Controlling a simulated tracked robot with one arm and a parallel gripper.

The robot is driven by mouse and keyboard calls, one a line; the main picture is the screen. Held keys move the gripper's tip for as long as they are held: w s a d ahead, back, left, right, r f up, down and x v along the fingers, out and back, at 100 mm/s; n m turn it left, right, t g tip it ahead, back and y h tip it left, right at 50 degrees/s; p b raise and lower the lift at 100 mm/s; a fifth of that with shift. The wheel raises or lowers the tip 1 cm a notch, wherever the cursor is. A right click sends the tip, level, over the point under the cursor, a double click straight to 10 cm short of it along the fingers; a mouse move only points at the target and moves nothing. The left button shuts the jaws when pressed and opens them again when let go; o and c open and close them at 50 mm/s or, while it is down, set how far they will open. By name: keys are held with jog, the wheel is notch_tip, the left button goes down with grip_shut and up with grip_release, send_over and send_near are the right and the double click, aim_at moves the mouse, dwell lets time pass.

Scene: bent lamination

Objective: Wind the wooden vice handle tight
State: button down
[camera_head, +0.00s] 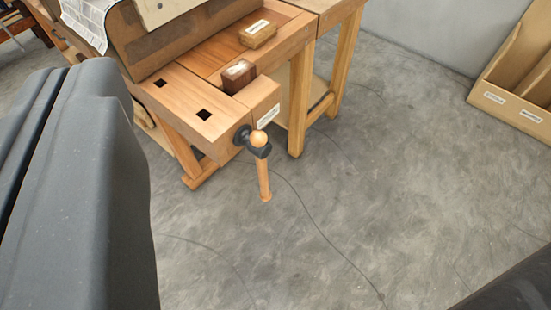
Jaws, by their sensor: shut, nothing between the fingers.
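The wooden vice handle (264,180) hangs close to upright at the front end of the bench, a pale bar with a round knob on top. It passes through a black screw head (259,151) on the wooden vice jaw (262,95), which carries a white label. A dark wooden block (238,77) with a label sits by the jaw; I cannot tell whether it is clamped. My gripper's fingertips do not show. A large dark grey part of my own body fills the left side, and nothing of mine touches the handle in view.
The workbench (175,96) has two square holes in its top. A curved brown panel (180,45) and a small labelled wooden block (258,34) lie on it. Concrete floor (400,180) is open around the handle, with thin dark lines. A wooden bin (512,103) stands far right.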

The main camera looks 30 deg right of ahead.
jog(key=w+d+f+m+h+p, duration=0.2)
jog(key=w+d+f+m+p, duration=0.2)
jog(key=w+d+f, duration=1.5)
jog(key=w+d+f+m+y+p, duration=0.1)
jog(key=w+d+f+p, duration=0.1)
jog(key=f, duration=0.6)
jog(key=w+d+f+m+y+p, duration=0.1)
jog(key=w+d+f+m+y, duration=0.1)
jog(key=f, duration=0.6)
jog(key=s+f+m+t+y+p, duration=0.1)
jog(key=s+f+m+y+p, duration=0.2)
jog(key=f, duration=0.8)
jog(key=s+f+m+t+y+p, duration=0.1)
jog(key=s+f+m+y, duration=0.3)
jog(key=f, duration=0.8)
jog(key=w+a+n+h+b, duration=0.1)
jog(key=w+a+h+b, duration=0.1)
jog(key=w, duration=0.7)
jog(key=s+a, duration=0.1)
jog(key=a, duration=0.1)
jog(key=s+a+b, duration=0.1)
jog(key=shift+s+a+r, duration=0.1)
jog(key=shift+s+a, duration=0.1)
jog(key=shift+a, duration=0.15)
